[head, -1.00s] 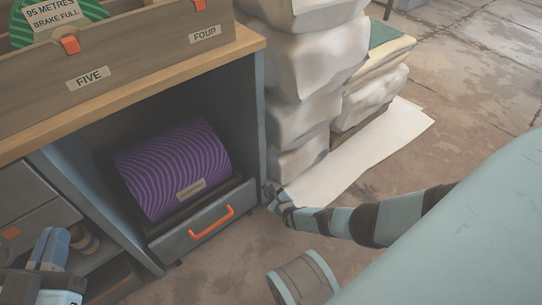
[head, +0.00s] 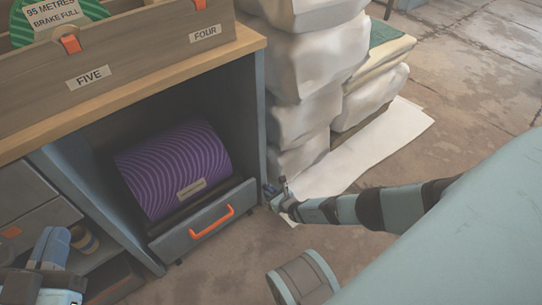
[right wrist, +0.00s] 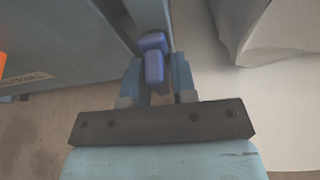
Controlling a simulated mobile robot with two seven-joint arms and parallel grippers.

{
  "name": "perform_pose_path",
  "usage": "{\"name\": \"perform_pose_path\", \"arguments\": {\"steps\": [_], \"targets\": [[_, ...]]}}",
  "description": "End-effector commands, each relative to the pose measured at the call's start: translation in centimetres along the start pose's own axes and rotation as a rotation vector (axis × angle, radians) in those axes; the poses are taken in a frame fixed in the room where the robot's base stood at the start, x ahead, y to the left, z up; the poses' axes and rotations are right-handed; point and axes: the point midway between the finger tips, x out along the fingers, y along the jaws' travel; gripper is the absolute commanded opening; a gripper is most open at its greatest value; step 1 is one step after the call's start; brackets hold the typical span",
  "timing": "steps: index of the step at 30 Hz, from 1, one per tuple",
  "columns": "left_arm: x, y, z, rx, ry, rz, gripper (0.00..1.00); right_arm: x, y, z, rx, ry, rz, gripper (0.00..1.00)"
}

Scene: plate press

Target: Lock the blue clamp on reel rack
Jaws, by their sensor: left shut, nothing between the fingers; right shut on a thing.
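The blue clamp (right wrist: 153,62) is a small rounded blue lever at the edge of the reel rack. In the right wrist view it sits between the fingers of my right gripper (right wrist: 158,88), which is shut on it. In the head view my right gripper (head: 277,190) is at the foot of the rack's right side post (head: 261,125), and the clamp is too small there to make out well. The rack holds a purple reel (head: 175,165) above a grey drawer front (head: 205,220) with an orange handle (head: 211,223). My left gripper (head: 50,262) is shut and empty at lower left.
A wooden crate (head: 130,70) labelled FIVE and FOUR stands on the bench top (head: 150,100). Stacked white sacks (head: 300,95) stand right of the rack, close to my right gripper. A white sheet (head: 385,145) lies on the floor.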

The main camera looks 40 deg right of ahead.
Motion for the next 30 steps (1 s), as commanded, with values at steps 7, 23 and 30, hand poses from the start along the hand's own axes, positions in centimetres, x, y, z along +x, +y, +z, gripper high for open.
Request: {"name": "perform_pose_path", "arguments": {"steps": [7,23,30], "targets": [[0.0,0.0,0.0,-0.001,0.001,-0.001,0.00,0.0,0.0,0.0,-0.001,0.001,-0.001,0.40],[-0.7,1.4,-0.6,-0.194,-0.109,0.008,0.00,-5.3,0.0,0.6,-0.001,0.003,0.000,0.40],[-1.5,3.0,-0.6,-0.367,-0.203,0.016,0.00,-10.6,0.0,0.4,0.000,0.003,0.000,0.40]]}}
